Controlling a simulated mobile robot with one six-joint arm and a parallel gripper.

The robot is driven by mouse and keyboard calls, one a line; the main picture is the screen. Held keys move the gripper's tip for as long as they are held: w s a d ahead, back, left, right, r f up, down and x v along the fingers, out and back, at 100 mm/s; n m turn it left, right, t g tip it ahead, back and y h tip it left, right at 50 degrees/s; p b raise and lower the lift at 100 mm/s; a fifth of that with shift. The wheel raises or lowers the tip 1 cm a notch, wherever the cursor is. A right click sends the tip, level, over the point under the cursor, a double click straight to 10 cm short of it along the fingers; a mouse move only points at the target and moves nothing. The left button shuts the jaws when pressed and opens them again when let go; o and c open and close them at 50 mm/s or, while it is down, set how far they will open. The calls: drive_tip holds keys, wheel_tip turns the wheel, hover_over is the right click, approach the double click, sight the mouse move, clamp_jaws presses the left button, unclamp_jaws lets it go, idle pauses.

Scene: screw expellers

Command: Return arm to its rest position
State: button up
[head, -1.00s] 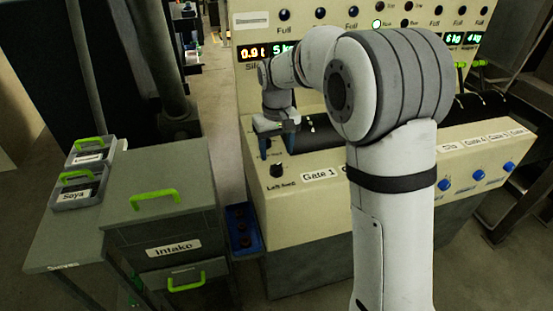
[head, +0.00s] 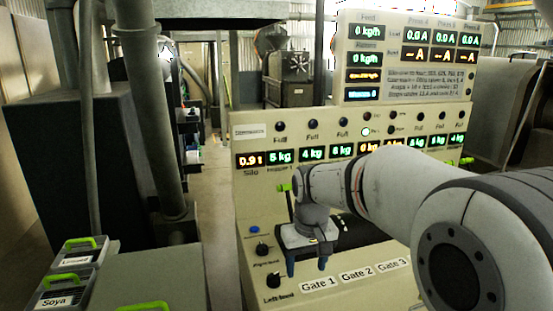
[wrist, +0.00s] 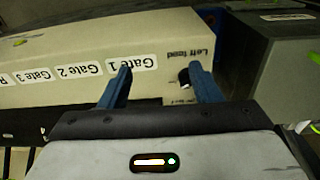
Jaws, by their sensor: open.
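My gripper (head: 306,266) is over the left end of the beige control console (head: 375,290) in the head view, with its blue fingers pointing down. The black Left feed knob (head: 273,280) is just left of the fingers in the head view. In the wrist view the knob (wrist: 184,77) shows beside the right finger. Whether a finger touches the console cannot be told. My white arm reaches in from the right and hides part of the console.
An upright display panel (head: 405,70) stands behind the console. A dark pipe (head: 155,130) rises at the left. Small bins labelled Soya (head: 58,291) and another sit lower left beside a grey cabinet top (head: 150,278). A clear aisle (head: 212,180) runs between.

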drive_tip(key=s+d+f+m+t, duration=0.1)
drive_tip(key=s+d, duration=0.3)
drive_tip(key=s, duration=0.5)
drive_tip(key=s+d+f+m, duration=0.1)
drive_tip(key=s+d, duration=0.3)
drive_tip(key=s, duration=0.5)
drive_tip(key=shift+d+m+t, duration=0.2)
drive_tip(key=shift+m+t, duration=0.2)
drive_tip(key=shift+m, duration=0.1)
